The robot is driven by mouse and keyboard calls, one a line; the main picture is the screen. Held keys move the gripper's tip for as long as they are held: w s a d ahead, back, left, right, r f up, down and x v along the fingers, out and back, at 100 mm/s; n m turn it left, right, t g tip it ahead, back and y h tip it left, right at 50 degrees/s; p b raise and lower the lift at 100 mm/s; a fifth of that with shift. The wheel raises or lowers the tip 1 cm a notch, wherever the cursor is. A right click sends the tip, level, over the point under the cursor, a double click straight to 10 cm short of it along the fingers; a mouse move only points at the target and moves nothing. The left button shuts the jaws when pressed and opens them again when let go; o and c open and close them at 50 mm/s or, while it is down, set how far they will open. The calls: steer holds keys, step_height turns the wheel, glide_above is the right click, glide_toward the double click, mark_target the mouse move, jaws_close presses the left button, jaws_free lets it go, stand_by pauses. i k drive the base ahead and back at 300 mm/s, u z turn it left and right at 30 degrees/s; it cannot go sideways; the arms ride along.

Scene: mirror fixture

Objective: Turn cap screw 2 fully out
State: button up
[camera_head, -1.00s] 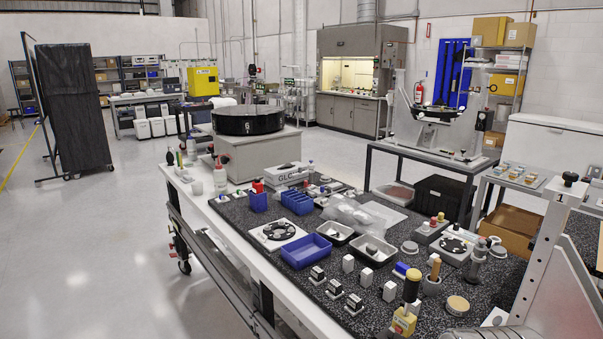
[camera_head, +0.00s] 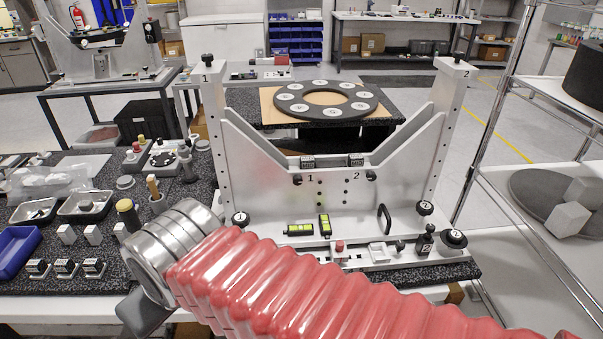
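The white mirror fixture (camera_head: 340,215) stands ahead, with a post on each side. A black-headed screw (camera_head: 461,57) tops the right post, above a "2". Another black screw (camera_head: 371,177) sits on the middle plate by a second "2". I cannot tell which of them is cap screw 2, or how far either is screwed in. Matching black parts by "1" are on the left post (camera_head: 207,59) and plate (camera_head: 297,180). My red sleeved arm crosses the lower picture, ending in metal rings at left. My gripper's fingers are not visible.
Loose black-and-green blocks (camera_head: 300,229) and a black handle (camera_head: 384,219) are on the fixture's base. A black ring (camera_head: 326,99) lies on a table behind. Trays and small parts crowd the bench at left. A wire rack (camera_head: 490,120) stands close on the right.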

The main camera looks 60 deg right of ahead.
mark_target(458, 55)
steer(key=z, duration=0.95)
steer(key=k, duration=0.35)
steer(key=z, duration=0.75)
